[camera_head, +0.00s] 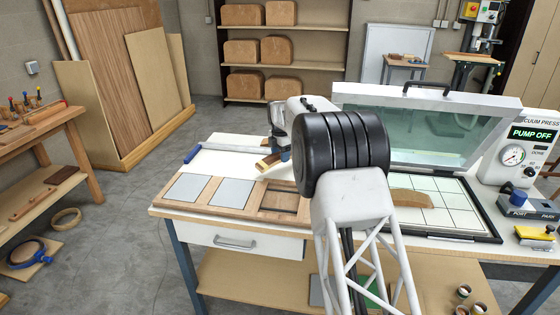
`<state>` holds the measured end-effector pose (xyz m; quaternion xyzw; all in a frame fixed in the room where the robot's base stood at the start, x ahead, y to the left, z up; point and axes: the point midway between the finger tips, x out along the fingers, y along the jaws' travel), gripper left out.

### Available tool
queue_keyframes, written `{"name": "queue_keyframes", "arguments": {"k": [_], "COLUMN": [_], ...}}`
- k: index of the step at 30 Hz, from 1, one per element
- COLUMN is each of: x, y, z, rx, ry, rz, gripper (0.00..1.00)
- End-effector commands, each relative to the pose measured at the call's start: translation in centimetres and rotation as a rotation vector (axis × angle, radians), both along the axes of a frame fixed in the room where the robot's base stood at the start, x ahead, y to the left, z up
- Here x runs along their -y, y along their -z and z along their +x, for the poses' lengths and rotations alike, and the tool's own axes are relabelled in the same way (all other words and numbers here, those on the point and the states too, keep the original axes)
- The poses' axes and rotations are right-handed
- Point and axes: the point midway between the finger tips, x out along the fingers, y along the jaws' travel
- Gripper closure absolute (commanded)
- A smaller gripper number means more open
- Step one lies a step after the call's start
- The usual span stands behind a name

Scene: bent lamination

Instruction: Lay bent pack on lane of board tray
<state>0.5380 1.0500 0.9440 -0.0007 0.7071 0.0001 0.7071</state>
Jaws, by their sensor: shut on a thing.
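A bent wooden pack (266,163), pale with a darker edge, is at the tip of my gripper (284,155) at the back of the bench. My gripper is shut on it, and my black arm joint hides part of the gripper from the right. In front of it lies a wood-framed board tray (206,203). Its left and middle lanes show light grey panels. Its right lane (280,203) looks darker and is partly hidden by my arm. I cannot tell whether the pack touches the bench.
The vacuum press (455,215) stands open at right, its clear lid (430,120) raised. A curved wooden piece (412,197) lies on its gridded bed. A blue-handled tool (193,155) lies at the bench's back left. The white bench top left of the pack is mostly clear.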

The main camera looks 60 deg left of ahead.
Motion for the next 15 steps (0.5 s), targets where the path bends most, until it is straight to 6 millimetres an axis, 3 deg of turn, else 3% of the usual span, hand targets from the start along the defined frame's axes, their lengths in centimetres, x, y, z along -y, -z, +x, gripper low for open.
{"name": "queue_keyframes", "arguments": {"k": [15], "x": [-1.17], "y": [0.06], "z": [0.61], "rx": [0.0], "ry": [0.0], "rz": [0.0], "gripper": [0.67]}}
